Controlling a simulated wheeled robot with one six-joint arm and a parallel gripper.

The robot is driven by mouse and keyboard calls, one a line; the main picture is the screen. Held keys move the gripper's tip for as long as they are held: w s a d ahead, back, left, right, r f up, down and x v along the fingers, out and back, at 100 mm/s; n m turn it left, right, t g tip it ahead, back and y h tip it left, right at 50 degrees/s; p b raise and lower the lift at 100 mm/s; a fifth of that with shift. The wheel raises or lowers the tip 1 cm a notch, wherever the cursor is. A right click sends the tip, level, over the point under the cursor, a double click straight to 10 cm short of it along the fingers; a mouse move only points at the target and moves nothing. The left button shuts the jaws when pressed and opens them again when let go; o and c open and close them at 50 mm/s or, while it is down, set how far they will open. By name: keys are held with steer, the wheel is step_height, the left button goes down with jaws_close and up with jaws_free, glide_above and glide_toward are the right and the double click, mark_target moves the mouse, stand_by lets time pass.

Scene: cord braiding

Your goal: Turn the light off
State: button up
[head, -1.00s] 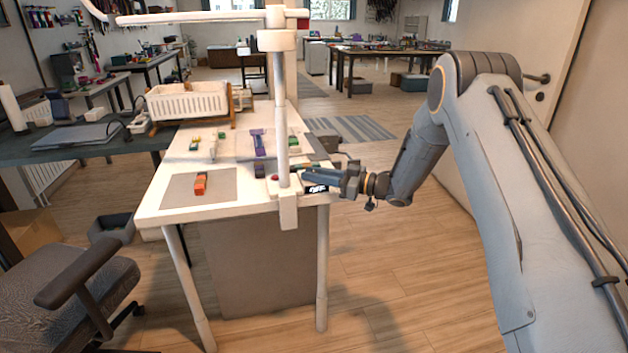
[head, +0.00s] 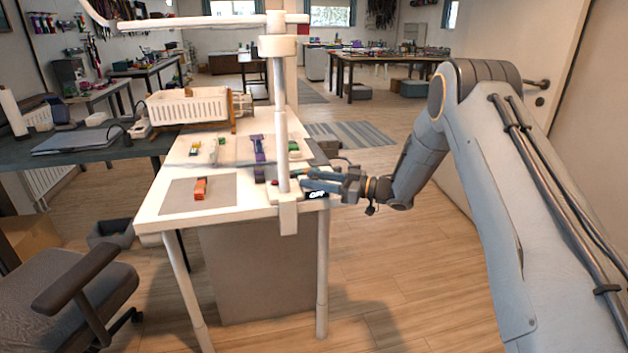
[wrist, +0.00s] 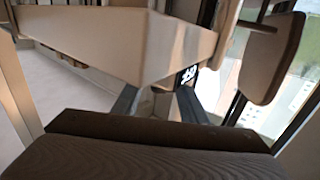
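A white lamp stands at the front right of the white table, its post (head: 281,120) clamped to the table edge and its arm reaching left across the top of the head view. Whether it is lit I cannot tell. A small black label with white marks (head: 317,194) sits beside the lamp's foot; it also shows in the wrist view (wrist: 187,75). A small red part near the post's foot is mostly hidden. My gripper (head: 305,179) is right of the post, fingers apart and empty, just above the label. The wrist view shows both fingertips (wrist: 158,100) spread.
A chair (head: 60,300) stands at front left. The floor right of the table is clear.

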steer(key=v, duration=0.7)
steer(key=shift+s+d+b, duration=0.1)
steer(key=shift+d+b, duration=0.2)
steer(key=shift+d, duration=0.1)
